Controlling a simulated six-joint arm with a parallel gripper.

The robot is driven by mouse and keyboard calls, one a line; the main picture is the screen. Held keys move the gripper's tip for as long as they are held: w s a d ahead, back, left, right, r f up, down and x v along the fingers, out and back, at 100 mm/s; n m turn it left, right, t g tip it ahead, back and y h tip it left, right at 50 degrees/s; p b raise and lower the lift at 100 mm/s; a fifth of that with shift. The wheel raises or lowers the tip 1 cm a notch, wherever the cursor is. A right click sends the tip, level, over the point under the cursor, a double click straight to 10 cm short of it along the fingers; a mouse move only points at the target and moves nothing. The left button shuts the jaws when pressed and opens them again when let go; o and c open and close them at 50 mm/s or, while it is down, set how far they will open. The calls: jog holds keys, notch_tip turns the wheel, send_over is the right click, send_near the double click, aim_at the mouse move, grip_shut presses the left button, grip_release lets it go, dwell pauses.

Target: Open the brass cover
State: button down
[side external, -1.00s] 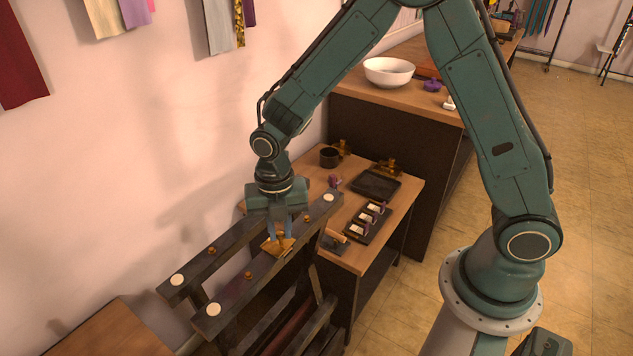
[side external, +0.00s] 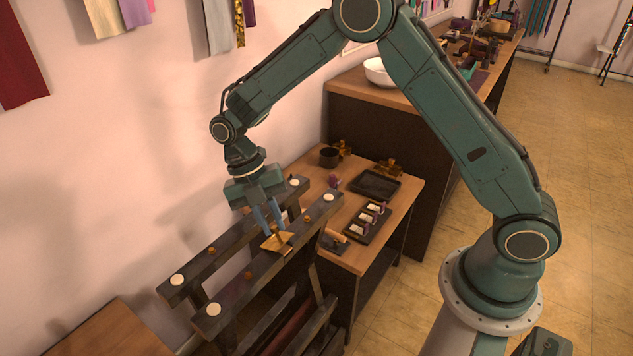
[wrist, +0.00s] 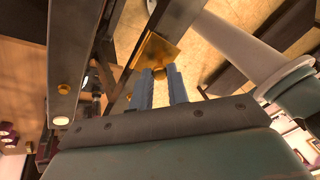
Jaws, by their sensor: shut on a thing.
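The brass cover (side external: 273,243) is a small gold plate at the near dark rail of the rack. In the wrist view it is a square gold plate (wrist: 152,50) with a small knob (wrist: 160,72) at its near edge. My gripper (side external: 276,229) is shut on the brass cover, its blue fingers at the knob. The wrist leans to the left above the rack. Fingertips also show in the wrist view (wrist: 160,74), and they partly hide the knob. What lies under the cover is hidden.
Two parallel dark rails (side external: 235,291) carry white discs and small brass knobs. The side table (side external: 357,256) holds a black cup (side external: 329,157), a dark tray (side external: 375,185) and a slotted holder (side external: 367,224). The wall stands close behind the rack.

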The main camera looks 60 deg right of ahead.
jog(key=shift+w+g, duration=0.45)
jog(key=shift+g, duration=0.35)
jog(key=c, duration=1.4)
grip_release()
jog(key=shift+o, duration=0.2)
jog(key=shift+s, duration=0.15)
